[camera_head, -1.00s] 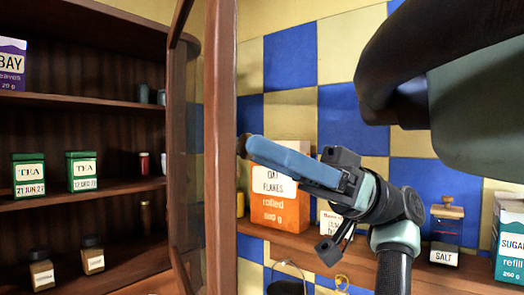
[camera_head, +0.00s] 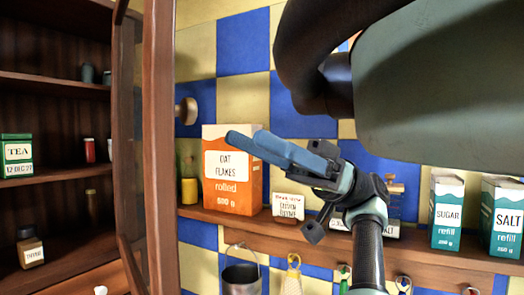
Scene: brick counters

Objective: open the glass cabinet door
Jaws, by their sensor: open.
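The glass cabinet door (camera_head: 160,150) has a brown wooden frame and stands swung out from the cabinet, seen nearly edge-on. Its glass pane (camera_head: 128,130) shows as a narrow strip. A round light-wood knob (camera_head: 186,111) sticks out from the door's right side. The cabinet (camera_head: 55,178) is open to view at left, with its shelves showing. My gripper (camera_head: 243,137) has two blue fingers pointing left, parted and empty. Its tips are to the right of the knob and a little lower in the picture, apart from it.
An orange oat flakes box (camera_head: 232,190) stands on the wall shelf (camera_head: 420,252) behind my gripper. Sugar (camera_head: 446,212) and salt (camera_head: 502,218) boxes stand further right. A metal bucket (camera_head: 241,278) hangs below. My arm covers the upper right.

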